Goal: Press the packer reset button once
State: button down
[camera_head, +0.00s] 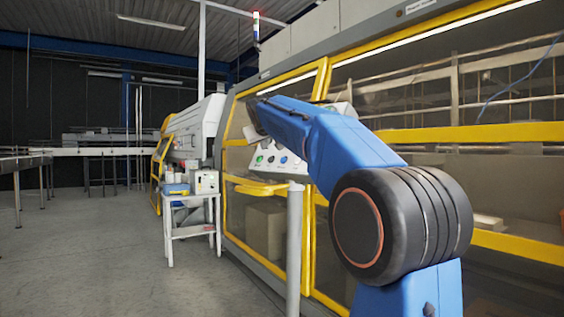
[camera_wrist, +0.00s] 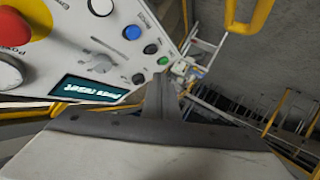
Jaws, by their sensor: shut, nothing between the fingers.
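The packer's control panel (camera_wrist: 70,55) fills the upper left of the wrist view, tilted. It carries a blue button (camera_wrist: 131,32), a dark button (camera_wrist: 150,49), a green button (camera_wrist: 163,61) and a black button (camera_wrist: 138,78). A white button (camera_wrist: 101,6) sits near the top edge. The printed labels are too small and turned to read surely, so I cannot tell which is reset. In the head view the blue button (camera_head: 284,160) shows below my arm. My gripper (camera_wrist: 162,82) is shut and empty, its tip in front of the panel's edge near the black and green buttons. Contact is not clear.
The panel also has a red emergency stop (camera_wrist: 14,25), a selector knob (camera_wrist: 100,64) and a lit display (camera_wrist: 88,89). A grey post (camera_head: 295,240) stands below it. A white cart (camera_head: 190,230) stands to the left. The floor (camera_head: 90,265) at left is open.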

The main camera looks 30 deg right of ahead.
jog(key=w+d+f, duration=0.1)
jog(key=d+f, duration=0.3)
jog(key=d, duration=0.2)
jog(key=shift+w+d, duration=0.3)
dwell(2.0)
jog(key=shift+w+d+f, duration=0.1)
jog(key=shift+d+f, duration=0.05)
jog(key=shift+d, duration=0.2)
jog(key=shift+w+d+f, duration=0.1)
jog(key=shift+d+f, duration=0.1)
jog(key=shift+d, duration=0.1)
dwell(1.0)
jog(key=shift+s+a+r, duration=0.2)
jog(key=shift+a+r, duration=0.25)
jog(key=shift+a, duration=0.2)
jog(key=shift+a, duration=0.1)
jog(key=a+r, duration=0.1)
jog(key=a, duration=0.1)
jog(key=s+a+r, duration=0.1)
jog(key=a, duration=0.1)
jog(key=shift+r, duration=0.2)
dwell(0.4)
